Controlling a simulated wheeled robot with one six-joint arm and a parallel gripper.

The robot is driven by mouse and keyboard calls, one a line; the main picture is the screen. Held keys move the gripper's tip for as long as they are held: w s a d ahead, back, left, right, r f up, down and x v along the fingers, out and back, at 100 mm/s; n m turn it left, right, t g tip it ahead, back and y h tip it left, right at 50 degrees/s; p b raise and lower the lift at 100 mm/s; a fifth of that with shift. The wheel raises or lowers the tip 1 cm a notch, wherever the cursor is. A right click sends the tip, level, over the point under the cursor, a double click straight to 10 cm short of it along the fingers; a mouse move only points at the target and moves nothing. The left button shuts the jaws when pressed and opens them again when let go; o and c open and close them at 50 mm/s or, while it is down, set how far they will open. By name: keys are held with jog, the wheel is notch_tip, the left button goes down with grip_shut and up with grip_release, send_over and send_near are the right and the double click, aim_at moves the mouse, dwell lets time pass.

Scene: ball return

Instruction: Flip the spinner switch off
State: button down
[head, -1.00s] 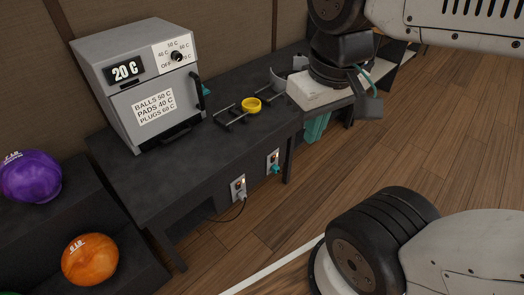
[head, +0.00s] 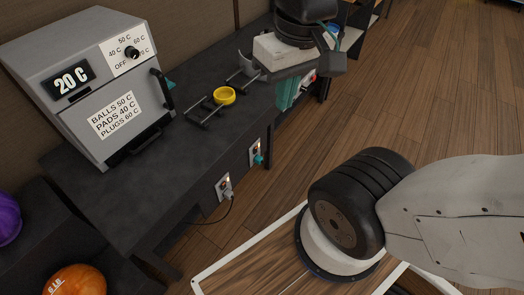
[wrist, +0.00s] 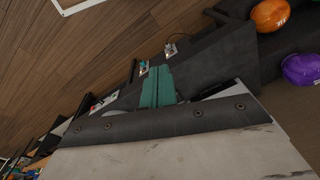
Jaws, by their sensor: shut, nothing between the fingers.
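No label reading "spinner" is legible. Two wall-type sockets with small lit switches are on the desk's front: one with a white plug and cord (head: 224,187), one with a teal plug (head: 256,153). Farther along, a panel with a red part (head: 311,76) is partly hidden behind my gripper (head: 287,100); red and green bits also show in the wrist view (wrist: 96,106). My gripper's teal fingers are shut and empty, pointing down beside the desk's far right end. In the wrist view the fingers (wrist: 156,80) are together, apart from the sockets.
A grey oven (head: 88,90) reading 20 C stands on the dark desk (head: 150,185). Purple (head: 8,218) and orange (head: 75,281) balls are at lower left.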

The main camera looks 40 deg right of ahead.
jog(key=w+a+f+m+g+y, duration=0.1)
jog(key=w+f+m+y, duration=0.25)
jog(key=w, duration=0.45)
jog(key=w+a+f+m+y, duration=0.1)
jog(key=w+f+m+y, duration=0.25)
jog(key=w, duration=0.35)
jog(key=w+d+f+m+t+y, duration=0.35)
jog(key=w+d+f+m, duration=0.45)
jog(key=w+f, duration=0.5)
jog(key=w+d+f+m+t+h, duration=0.1)
jog(key=d+f+m+t, duration=0.3)
jog(key=f, duration=0.5)
jog(key=w+d+f+m+t+h, duration=0.1)
jog(key=d+f+m+h, duration=0.1)
jog(key=d+f+m, duration=0.6)
jog(key=s+d+f+m+h, duration=0.2)
jog(key=s+f, duration=0.1)
jog(key=f, duration=0.7)
jog(key=s+d+f+m+t+h, duration=0.1)
jog(key=s+d+f+m+h, duration=0.1)
jog(key=f, duration=0.9)
jog(key=shift+s+d+f+m, duration=0.25)
jog(key=shift+s+d, duration=0.5)
jog(key=shift+s, duration=0.45)
